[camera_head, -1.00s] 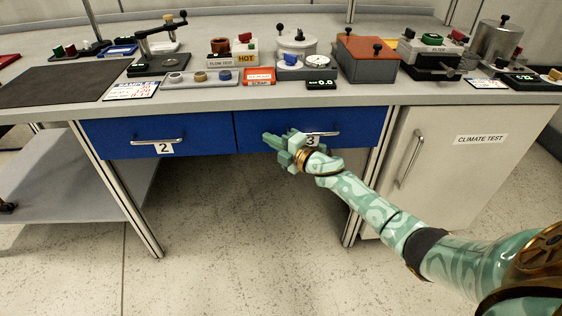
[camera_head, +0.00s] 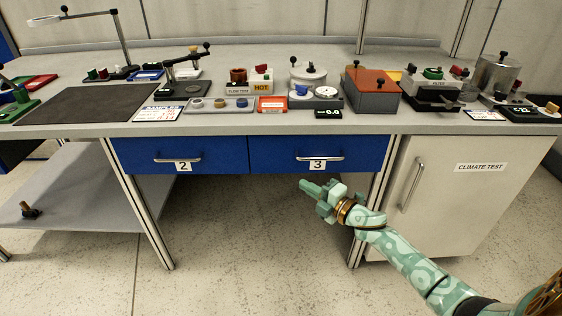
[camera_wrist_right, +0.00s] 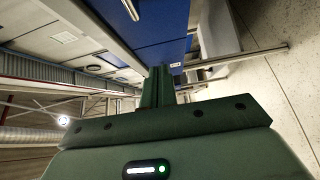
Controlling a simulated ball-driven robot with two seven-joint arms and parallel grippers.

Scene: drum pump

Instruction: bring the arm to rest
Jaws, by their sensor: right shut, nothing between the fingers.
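My right arm (camera_head: 400,255) is pale green with a swirl pattern and comes in from the lower right of the head view. Its gripper (camera_head: 306,187) is shut and empty, in front of and below the handle of drawer 3 (camera_head: 265,158). It appears apart from the drawer. In the right wrist view the two fingers (camera_wrist_right: 158,85) are together with nothing between them, and blue drawer fronts (camera_wrist_right: 160,30) show beyond. My left gripper does not show in any view.
Drawer 2 (camera_head: 135,160) is closed, as is drawer 3. A white cabinet (camera_head: 460,210) marked CLIMATE TEST stands at the right. The bench top (camera_head: 230,122) holds several devices. A table leg (camera_head: 359,240) stands near my forearm. The floor (camera_head: 240,240) below the drawers is clear.

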